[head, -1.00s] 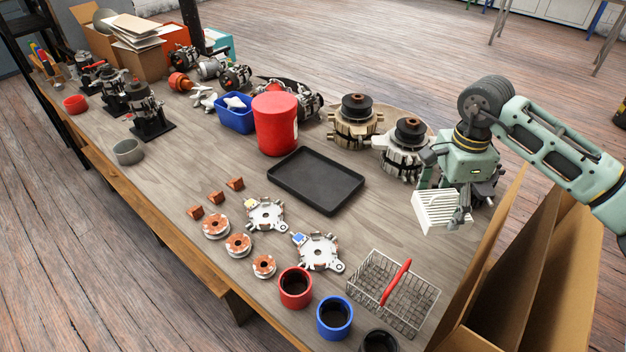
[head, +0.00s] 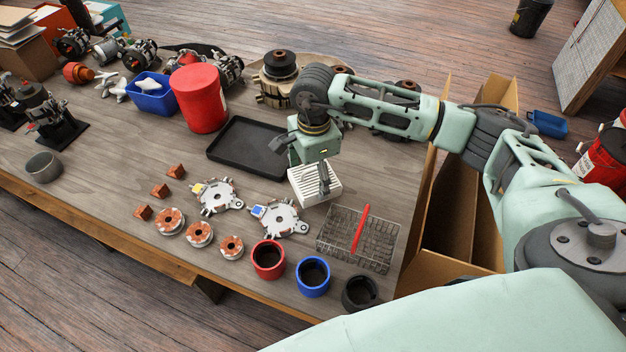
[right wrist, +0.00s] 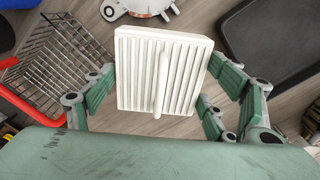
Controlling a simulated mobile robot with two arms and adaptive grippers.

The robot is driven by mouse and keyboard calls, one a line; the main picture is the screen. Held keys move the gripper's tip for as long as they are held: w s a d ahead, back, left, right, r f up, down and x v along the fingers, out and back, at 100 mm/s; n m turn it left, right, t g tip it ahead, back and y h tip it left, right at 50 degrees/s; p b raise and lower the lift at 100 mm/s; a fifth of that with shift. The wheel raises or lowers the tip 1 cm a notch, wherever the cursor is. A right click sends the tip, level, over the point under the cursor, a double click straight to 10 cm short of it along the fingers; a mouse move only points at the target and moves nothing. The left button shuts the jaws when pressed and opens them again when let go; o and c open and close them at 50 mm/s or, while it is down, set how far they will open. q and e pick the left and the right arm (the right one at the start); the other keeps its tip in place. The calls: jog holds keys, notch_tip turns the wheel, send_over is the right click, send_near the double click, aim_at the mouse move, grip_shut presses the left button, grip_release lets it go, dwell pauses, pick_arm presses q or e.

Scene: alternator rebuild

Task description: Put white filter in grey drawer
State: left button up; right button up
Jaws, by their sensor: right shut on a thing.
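The white filter (head: 314,186) is a ribbed white block, held above the workbench between the black tray and the wire basket. My right gripper (head: 322,180) is shut on it. In the right wrist view the filter (right wrist: 140,72) sits between the fingers of the right gripper (right wrist: 160,100), its ribbed face with a central ridge toward the camera. No grey drawer can be made out in these frames. My left gripper is not in view.
A wire basket (head: 334,240) with a red handle stands below the filter. Red (head: 268,262), blue (head: 313,279) and black cups line the front edge. A black tray (head: 246,146) lies behind. An open cardboard box (head: 424,225) stands right of the bench.

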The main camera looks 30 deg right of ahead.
aim_at(313, 178)
jog(key=shift+f+p, duration=0.4)
jog(key=shift+f, duration=1.8)
jog(key=o, duration=0.9)
jog(key=shift+o, duration=0.2)
jog(key=shift+r, duration=0.15)
